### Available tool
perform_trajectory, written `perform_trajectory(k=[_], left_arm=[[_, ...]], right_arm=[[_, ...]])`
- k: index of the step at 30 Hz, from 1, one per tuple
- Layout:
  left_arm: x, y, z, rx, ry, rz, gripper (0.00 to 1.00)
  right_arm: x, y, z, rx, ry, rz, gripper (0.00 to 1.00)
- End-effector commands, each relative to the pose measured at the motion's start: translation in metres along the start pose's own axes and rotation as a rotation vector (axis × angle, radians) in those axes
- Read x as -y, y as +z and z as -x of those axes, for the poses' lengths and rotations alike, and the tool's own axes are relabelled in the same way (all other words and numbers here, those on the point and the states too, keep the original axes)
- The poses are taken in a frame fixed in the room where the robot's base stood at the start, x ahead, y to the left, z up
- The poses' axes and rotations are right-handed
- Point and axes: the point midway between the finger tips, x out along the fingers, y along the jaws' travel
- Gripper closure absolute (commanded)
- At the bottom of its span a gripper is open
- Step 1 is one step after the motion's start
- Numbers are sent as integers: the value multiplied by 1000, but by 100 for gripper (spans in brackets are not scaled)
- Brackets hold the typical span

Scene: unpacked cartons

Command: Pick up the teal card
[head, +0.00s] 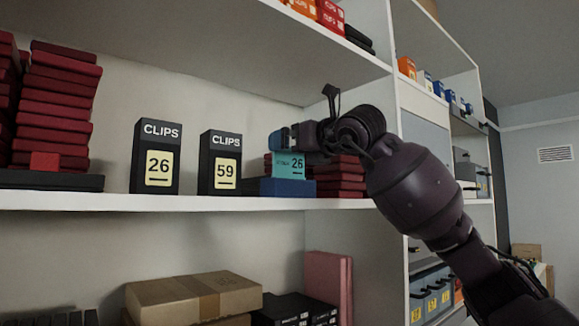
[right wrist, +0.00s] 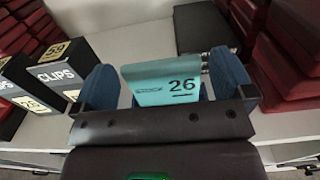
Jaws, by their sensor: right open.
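The teal card (head: 291,168), marked 26, stands upright on the middle shelf, at a dark blue block (head: 283,187). My right gripper (head: 287,139) is at the card from above and behind in the head view. The card's lower part is hidden by the gripper body in the right wrist view. My left gripper is not in view.
Two black CLIPS boxes, marked 26 (head: 156,158) and 59 (head: 220,163), stand left of the card. Dark red stacks stand close on the right (head: 340,178) and far left (head: 55,105). The upper shelf (head: 330,45) is overhead. Cartons (head: 195,297) lie below.

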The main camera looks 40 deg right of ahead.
Motion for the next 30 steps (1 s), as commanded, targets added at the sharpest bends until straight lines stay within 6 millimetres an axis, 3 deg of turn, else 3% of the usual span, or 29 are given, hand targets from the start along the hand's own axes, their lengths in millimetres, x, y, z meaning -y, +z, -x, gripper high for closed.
perform_trajectory(k=[9, 16, 23, 30], left_arm=[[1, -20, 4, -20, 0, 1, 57], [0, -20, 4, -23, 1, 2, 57], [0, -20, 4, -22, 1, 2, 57], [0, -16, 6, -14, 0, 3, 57]], right_arm=[[-1, -3, -39, -1, 1, -3, 0], [-1, -5, -41, -2, 0, -1, 0], [-1, -5, -41, -2, 0, -1, 33], [-1, -4, -41, -1, 0, -1, 33]])
